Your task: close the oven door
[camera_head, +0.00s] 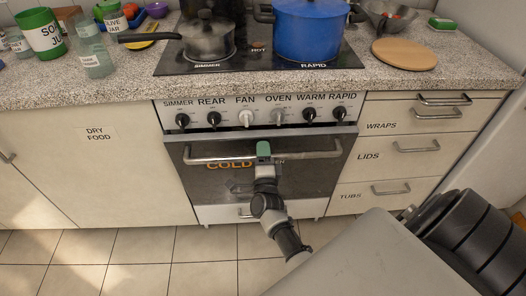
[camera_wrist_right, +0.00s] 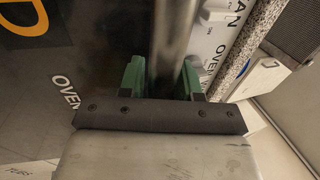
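The oven door (camera_head: 325,178) is dark, with a long metal handle bar (camera_head: 215,158) across its upper part. It stands nearly upright under the control panel; I cannot tell if a small gap is left along its top. My right gripper (camera_head: 264,148), with green fingers, is at the middle of the handle. My left gripper is not in view.
Above the door is a panel of knobs (camera_head: 246,118). A blue pot (camera_head: 308,32) and a grey pan (camera_head: 207,38) stand on the hob. Drawers (camera_head: 405,160) are to the right, a cupboard (camera_head: 95,165) to the left. The tiled floor (camera_head: 130,262) at front left is clear.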

